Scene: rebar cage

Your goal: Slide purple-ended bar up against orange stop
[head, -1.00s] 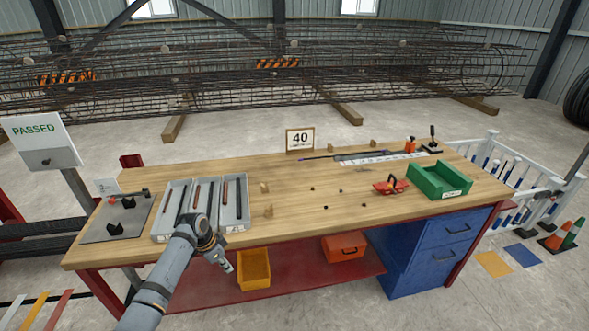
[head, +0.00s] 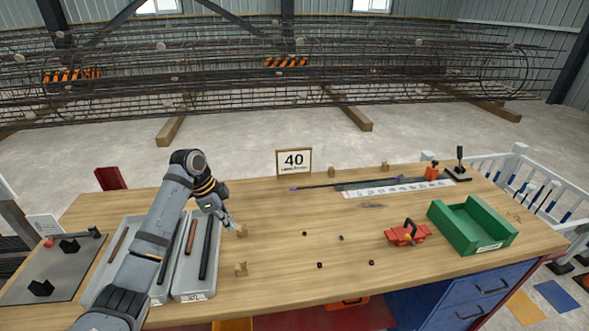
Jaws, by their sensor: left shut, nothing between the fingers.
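The purple-ended bar (head: 318,186) lies along the back of the table, its purple tip at its left end. Its right part runs by a dark rail behind a white measuring strip (head: 400,187). The orange stop (head: 432,172) stands at the right end of that strip. I cannot tell whether the bar touches the stop. My left gripper (head: 230,222) is shut and empty, above the table to the left of the bar and close to a small wooden block (head: 241,230). My right gripper is out of view.
Grey trays (head: 183,290) with dark and brown bars lie under and beside my left arm. A "40" sign (head: 294,162) stands behind the bar. A red tool (head: 407,233) and a green bin (head: 472,225) are at right. Small dark pieces dot the clear middle.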

